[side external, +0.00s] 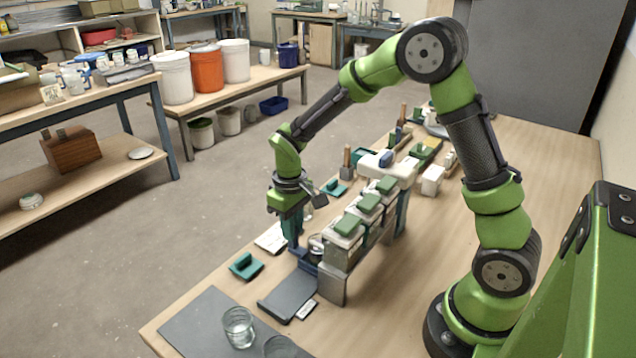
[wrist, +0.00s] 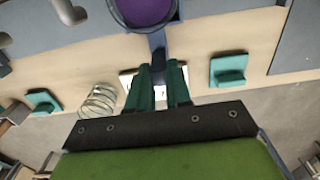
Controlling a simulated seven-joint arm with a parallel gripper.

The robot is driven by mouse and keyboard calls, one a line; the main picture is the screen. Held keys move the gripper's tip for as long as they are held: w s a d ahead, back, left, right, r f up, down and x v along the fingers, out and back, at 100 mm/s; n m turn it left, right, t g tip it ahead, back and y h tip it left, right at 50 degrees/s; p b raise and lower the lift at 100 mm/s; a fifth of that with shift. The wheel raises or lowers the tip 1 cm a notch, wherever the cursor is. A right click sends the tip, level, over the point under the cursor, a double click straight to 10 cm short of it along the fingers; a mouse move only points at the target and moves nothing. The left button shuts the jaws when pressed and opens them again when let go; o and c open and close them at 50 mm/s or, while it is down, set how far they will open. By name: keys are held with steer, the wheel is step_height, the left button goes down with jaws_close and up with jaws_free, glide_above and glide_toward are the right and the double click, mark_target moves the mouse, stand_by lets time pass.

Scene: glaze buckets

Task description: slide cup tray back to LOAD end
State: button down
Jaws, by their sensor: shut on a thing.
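The cup tray (side external: 308,264) is dark blue and sits low at the near-left end of the dispenser rack in the side view. In the wrist view, its narrow blue handle (wrist: 157,42) reaches down between my fingers. A round cup (wrist: 145,12) with purple contents stands on it at the top of the wrist view, partly cut off. My gripper (side external: 294,246) points down beside the tray; in the wrist view its teal fingers (wrist: 159,70) are shut on the handle. I cannot read which end is marked LOAD.
The rack with green-topped containers (side external: 368,203) stands right beside the tray. A flat grey plate (side external: 288,295) and a small white label (side external: 307,309) lie in front. A teal block (side external: 246,268) is left, and a glass jar (side external: 238,327) stands on the grey mat (side external: 195,325).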

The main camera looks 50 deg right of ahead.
steer(key=shift+w+a, duration=0.1)
steer(key=shift+a, duration=4.95)
steer(key=shift+a+r, duration=0.1)
steer(key=shift+a, duration=0.25)
steer(key=c, duration=1.1)
jaws_free()
steer(key=shift+r, duration=3.4)
